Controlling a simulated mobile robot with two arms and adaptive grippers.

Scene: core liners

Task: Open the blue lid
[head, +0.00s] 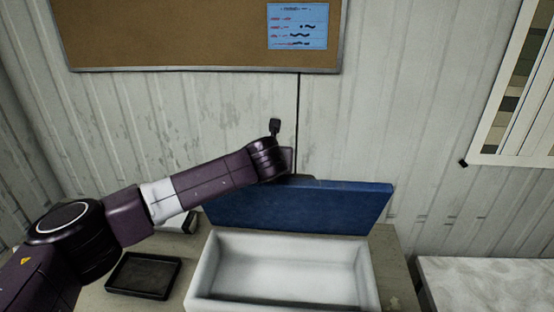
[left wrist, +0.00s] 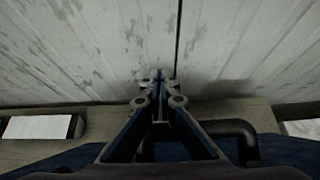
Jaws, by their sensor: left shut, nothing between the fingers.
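The blue lid (head: 300,207) stands raised and tilted at the back edge of an open white box (head: 285,268). The box looks empty inside. My left arm reaches in from the left, and its wrist is at the lid's top edge; the fingers are hidden in the head view. In the left wrist view my left gripper (left wrist: 160,78) is shut with nothing in it. Its fingers extend past a dark curved handle (left wrist: 238,130) on the blue lid (left wrist: 287,150); I cannot tell whether they touch it. My right gripper is not in view.
A shallow black tray (head: 144,275) lies left of the box on the table. A pale object (head: 178,222) sits behind the arm. A corrugated wall (head: 400,120) with a cork board (head: 170,35) rises close behind. Another pale surface (head: 490,280) is at right.

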